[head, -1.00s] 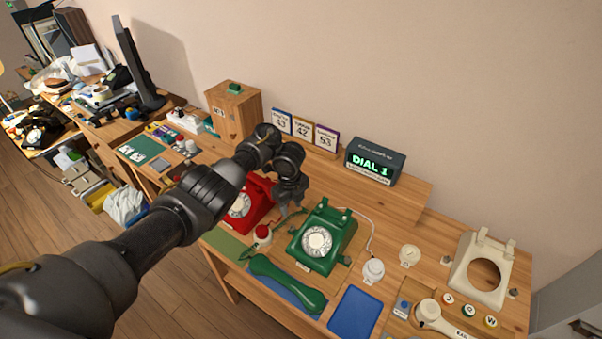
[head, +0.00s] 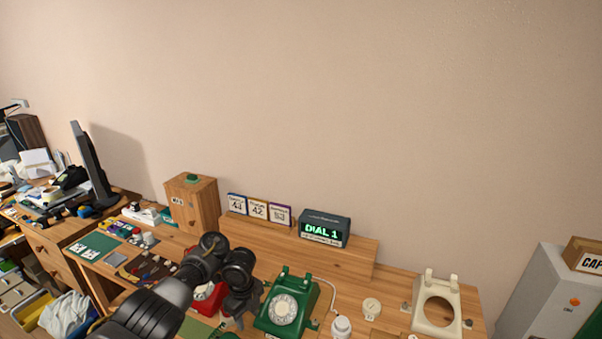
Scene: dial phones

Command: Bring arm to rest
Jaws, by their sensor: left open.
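My left arm comes in from the lower left, and its gripper (head: 240,316) hangs over the desk between the red phone and the green phone. It is open, and I see nothing between its fingers. The red phone (head: 207,301) is mostly hidden behind my arm and gripper. The green dial phone (head: 289,302) stands just right of the gripper, its white dial facing me. Whether the gripper touches either phone I cannot tell. My right gripper is not in view.
A display reading "DIAL 1" (head: 325,228) and several number cards (head: 258,209) stand on a wooden shelf (head: 360,256). A wooden box (head: 191,203) stands left of them. A cream phone shell (head: 437,306) is at right, near a grey cabinet (head: 541,296). A monitor (head: 92,165) stands far left.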

